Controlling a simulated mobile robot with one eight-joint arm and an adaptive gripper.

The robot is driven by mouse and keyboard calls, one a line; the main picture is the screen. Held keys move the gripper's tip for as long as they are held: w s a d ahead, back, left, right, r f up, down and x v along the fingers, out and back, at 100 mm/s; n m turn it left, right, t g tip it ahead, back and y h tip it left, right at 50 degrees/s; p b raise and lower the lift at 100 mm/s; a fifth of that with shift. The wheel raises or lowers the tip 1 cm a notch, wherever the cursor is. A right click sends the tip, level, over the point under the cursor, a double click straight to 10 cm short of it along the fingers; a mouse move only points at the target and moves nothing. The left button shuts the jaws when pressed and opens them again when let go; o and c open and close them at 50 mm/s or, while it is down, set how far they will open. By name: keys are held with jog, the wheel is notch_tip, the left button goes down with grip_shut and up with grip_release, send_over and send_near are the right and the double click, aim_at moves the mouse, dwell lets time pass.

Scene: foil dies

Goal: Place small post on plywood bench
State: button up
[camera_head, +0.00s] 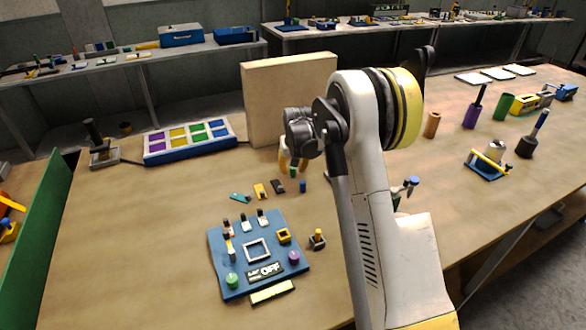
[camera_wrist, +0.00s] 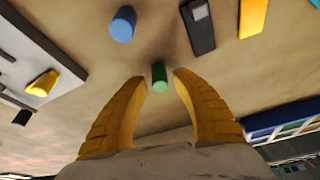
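A small green post (camera_head: 293,171) stands on the plywood bench (camera_head: 120,220), just under my gripper (camera_head: 292,166). In the wrist view the green post (camera_wrist: 159,76) shows between the two yellow fingertips of my gripper (camera_wrist: 160,79), with a narrow gap on each side. The fingers are spread and do not appear to grip it. A small blue post (camera_head: 302,186) stands close by on the bench; it also shows in the wrist view (camera_wrist: 122,24). The frames do not show which of these is the small post meant.
A dark block (camera_head: 278,186), a yellow block (camera_head: 261,191) and a teal piece (camera_head: 239,198) lie nearby. A blue fixture board (camera_head: 222,262) with several pegs is in front. A tall wooden panel (camera_head: 285,90) and a coloured tray (camera_head: 190,148) stand behind. The bench's left side is clear.

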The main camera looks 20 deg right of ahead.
jog(key=shift+r, duration=0.25)
jog(key=s+a+r+p, duration=0.25)
jog(key=s+r, duration=0.35)
jog(key=r, duration=0.3)
jog(key=s+a+r+p, duration=0.1)
jog(key=s+a+r, duration=0.3)
jog(key=r, duration=0.6)
jog(key=s+a+r+n+t, duration=0.1)
jog(key=s+a+r, duration=0.1)
jog(key=s, duration=0.4)
jog(key=s+a+r+n+t, duration=0.1)
jog(key=s+a+r, duration=0.15)
jog(key=s, duration=0.35)
jog(key=s+a+f, duration=0.1)
jog(key=s+a, duration=0.1)
jog(key=s, duration=0.6)
jog(key=s+a+f+n+t+y, duration=0.1)
jog(key=s+a, duration=0.1)
jog(key=s, duration=0.6)
jog(key=shift+s+f, duration=0.2)
